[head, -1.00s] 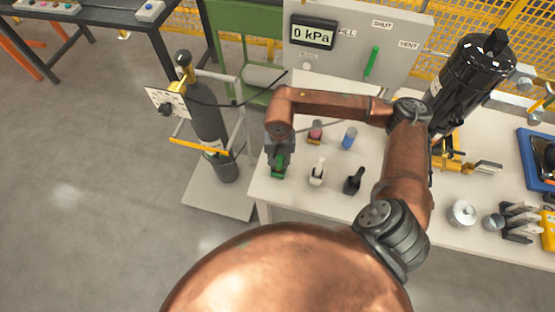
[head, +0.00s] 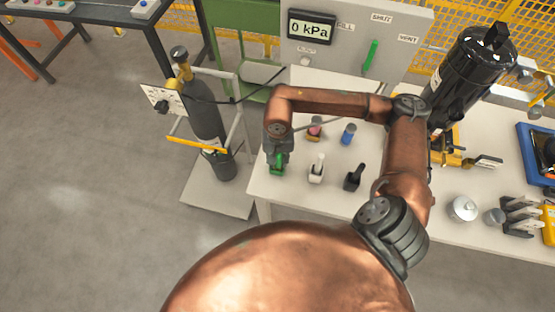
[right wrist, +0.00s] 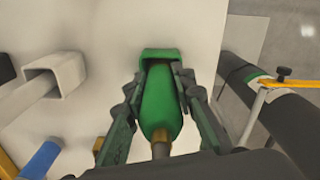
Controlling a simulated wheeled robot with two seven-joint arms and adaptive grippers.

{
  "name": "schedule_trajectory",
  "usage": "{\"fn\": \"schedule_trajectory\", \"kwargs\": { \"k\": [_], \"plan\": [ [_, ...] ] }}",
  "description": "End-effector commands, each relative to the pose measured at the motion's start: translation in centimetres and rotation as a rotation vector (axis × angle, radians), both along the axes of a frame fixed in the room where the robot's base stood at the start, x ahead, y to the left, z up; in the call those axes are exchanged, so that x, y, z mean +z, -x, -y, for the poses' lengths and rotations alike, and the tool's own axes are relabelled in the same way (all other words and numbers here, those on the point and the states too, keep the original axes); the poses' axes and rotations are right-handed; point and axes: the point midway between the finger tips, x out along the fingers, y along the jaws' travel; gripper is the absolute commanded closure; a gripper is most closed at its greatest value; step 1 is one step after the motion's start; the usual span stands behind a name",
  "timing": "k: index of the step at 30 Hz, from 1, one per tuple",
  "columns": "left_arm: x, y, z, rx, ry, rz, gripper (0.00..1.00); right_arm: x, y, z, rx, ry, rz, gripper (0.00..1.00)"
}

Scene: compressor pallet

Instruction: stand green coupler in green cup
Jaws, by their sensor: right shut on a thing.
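The green coupler (right wrist: 160,105) is between the fingers of my right gripper (right wrist: 160,108), which is shut on it. Its brass end (right wrist: 161,149) points toward the wrist camera, and its far end meets the mouth of the green cup (right wrist: 160,53). The far end is inside or right at the cup's opening; I cannot tell how deep. In the head view my right gripper (head: 279,154) is at the table's left end, just above the green cup (head: 277,171), and hides most of the coupler. My left gripper is not in view.
A white cup (head: 316,174) with a white piece and a black cup (head: 352,183) with a black piece stand to the right. A blue piece (head: 348,134) and a pink one (head: 315,124) stand behind. A gas cylinder (head: 205,110) stands left of the table.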

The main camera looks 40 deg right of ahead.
Motion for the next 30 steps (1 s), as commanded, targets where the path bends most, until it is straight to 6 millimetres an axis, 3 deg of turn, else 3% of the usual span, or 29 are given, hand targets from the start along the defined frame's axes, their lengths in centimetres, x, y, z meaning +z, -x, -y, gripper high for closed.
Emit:
{"fn": "schedule_trajectory", "kwargs": {
  "k": [5, 6, 14, 23, 30],
  "plan": [
    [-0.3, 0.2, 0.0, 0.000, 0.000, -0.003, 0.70, -0.4, 0.0, 0.0, 0.000, 0.000, 0.000, 1.00],
    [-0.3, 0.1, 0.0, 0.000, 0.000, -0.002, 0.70, -0.3, 0.0, 0.0, 0.000, 0.000, 0.001, 0.74],
    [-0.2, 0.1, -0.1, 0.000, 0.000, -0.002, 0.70, -0.3, 0.0, 0.0, 0.000, 0.000, 0.000, 0.56],
    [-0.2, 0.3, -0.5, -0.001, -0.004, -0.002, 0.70, -0.2, 0.0, 0.0, 0.000, 0.000, 0.000, 0.56],
    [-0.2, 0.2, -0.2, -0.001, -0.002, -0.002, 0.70, 2.9, -0.1, 0.1, 0.000, 0.002, 0.005, 0.56]
  ]
}}
